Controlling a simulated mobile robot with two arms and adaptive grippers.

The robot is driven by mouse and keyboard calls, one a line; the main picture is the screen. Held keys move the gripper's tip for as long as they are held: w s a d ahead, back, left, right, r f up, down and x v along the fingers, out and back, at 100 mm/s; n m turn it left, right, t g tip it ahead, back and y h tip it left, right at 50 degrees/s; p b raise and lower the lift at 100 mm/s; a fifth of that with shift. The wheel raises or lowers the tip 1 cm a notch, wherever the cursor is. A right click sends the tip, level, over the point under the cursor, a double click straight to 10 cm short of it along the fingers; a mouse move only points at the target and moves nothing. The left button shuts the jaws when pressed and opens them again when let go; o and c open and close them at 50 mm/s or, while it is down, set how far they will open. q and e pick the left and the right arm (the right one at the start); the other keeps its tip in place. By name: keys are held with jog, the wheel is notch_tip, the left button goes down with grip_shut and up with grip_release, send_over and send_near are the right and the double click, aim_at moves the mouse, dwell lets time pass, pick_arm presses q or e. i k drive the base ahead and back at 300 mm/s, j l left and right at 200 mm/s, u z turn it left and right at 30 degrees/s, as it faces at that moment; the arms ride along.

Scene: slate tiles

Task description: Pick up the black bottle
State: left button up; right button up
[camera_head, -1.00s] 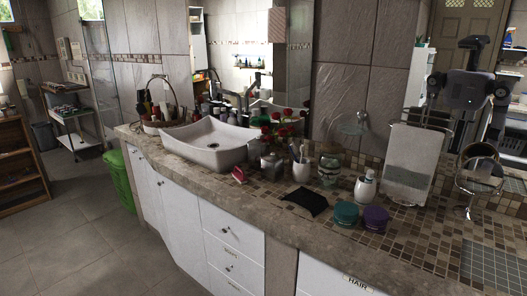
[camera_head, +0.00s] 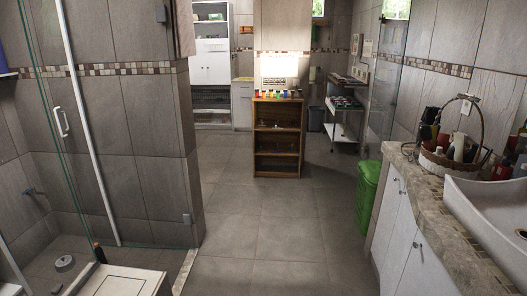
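A small dark bottle (camera_head: 99,252) with an orange-brown lower part stands at the bottom left, at the far edge of a white-topped stool or box. Another dark bottle (camera_head: 429,124) is among several bottles in a wicker basket (camera_head: 447,165) on the counter at the right. I cannot tell which of these is the black bottle. Neither of my grippers is in view.
The tiled floor (camera_head: 262,225) is clear ahead. A glass shower wall (camera_head: 120,160) stands at the left. A stone counter (camera_head: 436,215) with a white sink (camera_head: 497,205), a green bin (camera_head: 369,190) and a wooden shelf (camera_head: 278,150) bound the room.

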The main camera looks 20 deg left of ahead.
aim_at(98, 251)
jog(key=i+u, duration=0.5)
jog(key=i+l+u, duration=0.15)
jog(key=i+u, duration=0.3)
jog(key=i+l+u, duration=1.35)
jog(key=l+u, duration=0.15)
jog(key=i+l+u, duration=0.15)
jog(key=l+u, duration=0.3)
jog(key=l, duration=0.4)
jog(key=i+l+z, duration=0.1)
jog(key=i, duration=0.3)
jog(key=i+l, duration=0.25)
jog(key=i, duration=0.15)
jog(key=z, duration=0.05)
